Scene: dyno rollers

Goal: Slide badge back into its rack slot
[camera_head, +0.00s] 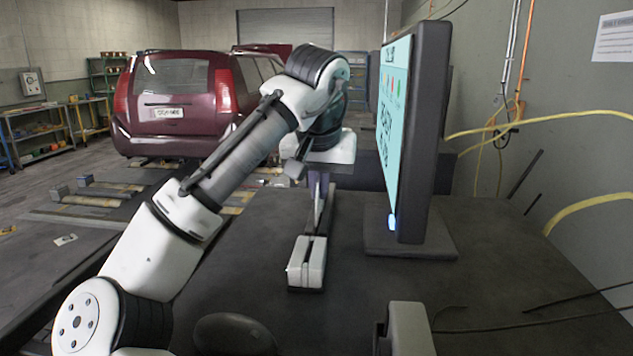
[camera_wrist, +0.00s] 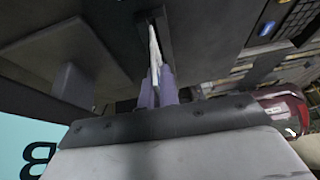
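My gripper (camera_head: 318,192) points down over the dark table, left of the monitor. In the wrist view its purple fingers (camera_wrist: 157,88) stand close together on either side of a thin, pale, edge-on piece, apparently the badge (camera_wrist: 153,46). The badge lies along or in a narrow dark slotted bar (camera_wrist: 166,36); I cannot tell how deep it sits. In the head view a low, long dark holder (camera_head: 328,214) runs under the gripper towards a white grooved block (camera_head: 307,263). This looks like the rack. The badge is hard to make out there.
A monitor (camera_head: 396,130) on a flat base (camera_head: 412,240) stands close to the right of the gripper. Yellow cables (camera_head: 560,117) hang along the right wall. A maroon car (camera_head: 185,100) stands behind at left. The table (camera_head: 250,260) is clear left of the block.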

